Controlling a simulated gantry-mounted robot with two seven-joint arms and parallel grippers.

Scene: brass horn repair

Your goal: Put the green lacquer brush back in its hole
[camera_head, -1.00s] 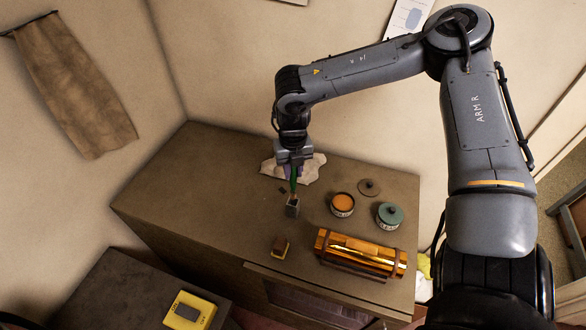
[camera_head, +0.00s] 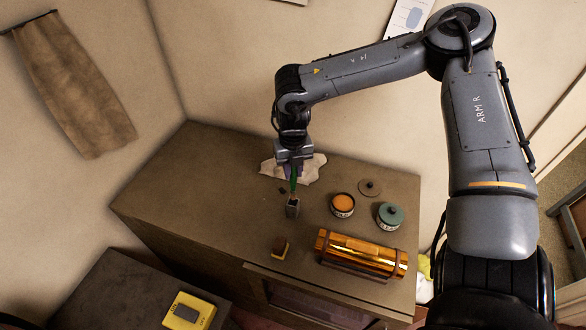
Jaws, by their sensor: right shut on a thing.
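My right gripper (camera_head: 293,170) is shut on the green lacquer brush (camera_head: 293,184) and points down over the bench. The brush hangs roughly upright, its lower end at the top of a small dark grey holder block (camera_head: 292,209). I cannot tell whether its tip is inside the hole or just above it. The holder stands on the brown bench top (camera_head: 235,190). My left gripper is not in view.
A pale crumpled cloth (camera_head: 312,168) lies behind the gripper. To the right are an open orange tin (camera_head: 342,205), a dark lid (camera_head: 370,187) and a green-lidded jar (camera_head: 390,216). A brass tube (camera_head: 360,254) and small brown-yellow block (camera_head: 280,247) lie in front.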

